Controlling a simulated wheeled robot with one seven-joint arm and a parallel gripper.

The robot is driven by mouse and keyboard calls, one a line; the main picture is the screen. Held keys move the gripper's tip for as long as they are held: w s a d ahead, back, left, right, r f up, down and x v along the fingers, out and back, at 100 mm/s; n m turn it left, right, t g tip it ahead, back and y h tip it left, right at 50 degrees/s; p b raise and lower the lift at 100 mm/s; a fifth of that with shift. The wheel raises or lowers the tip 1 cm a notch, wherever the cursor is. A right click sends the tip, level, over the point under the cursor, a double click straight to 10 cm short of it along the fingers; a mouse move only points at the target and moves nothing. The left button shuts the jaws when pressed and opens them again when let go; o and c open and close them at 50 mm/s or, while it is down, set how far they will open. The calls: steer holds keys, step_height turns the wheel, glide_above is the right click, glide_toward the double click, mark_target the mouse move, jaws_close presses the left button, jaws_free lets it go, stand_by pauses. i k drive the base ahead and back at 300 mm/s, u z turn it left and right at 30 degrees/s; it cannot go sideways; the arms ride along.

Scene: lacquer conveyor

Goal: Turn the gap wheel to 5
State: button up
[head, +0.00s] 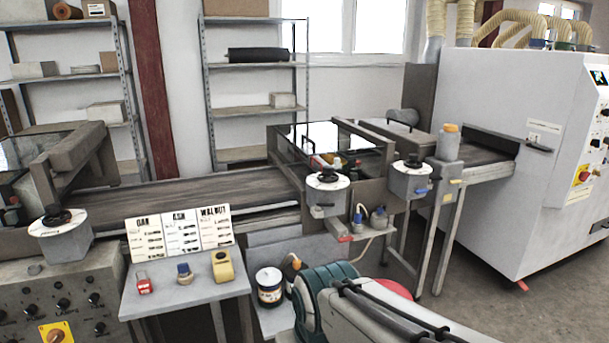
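Three round white dials with dark hand knobs show in the head view, each on a grey box. One dial (57,222) is at the left above a control panel. A second dial (327,181) is near the middle of the conveyor line, and a third dial (412,167) is to its right. Their markings are too small to read, so I cannot tell which is the gap wheel or where any is set. Part of my arm reaches in at the bottom middle, below the middle dials. My gripper is not in view.
A small grey table (205,291) holds cards headed OAK, ASH and WALNUT (182,233) and a red, a blue-topped and a yellow item. A paint can (270,287) stands beside it. A large white machine (520,150) is at right. Open floor (490,310) lies at lower right.

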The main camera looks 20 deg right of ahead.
mark_target(329, 170)
steer(key=k, duration=0.6)
steer(key=z, duration=0.45)
steer(key=i, duration=1.65)
steer(key=u, duration=0.4)
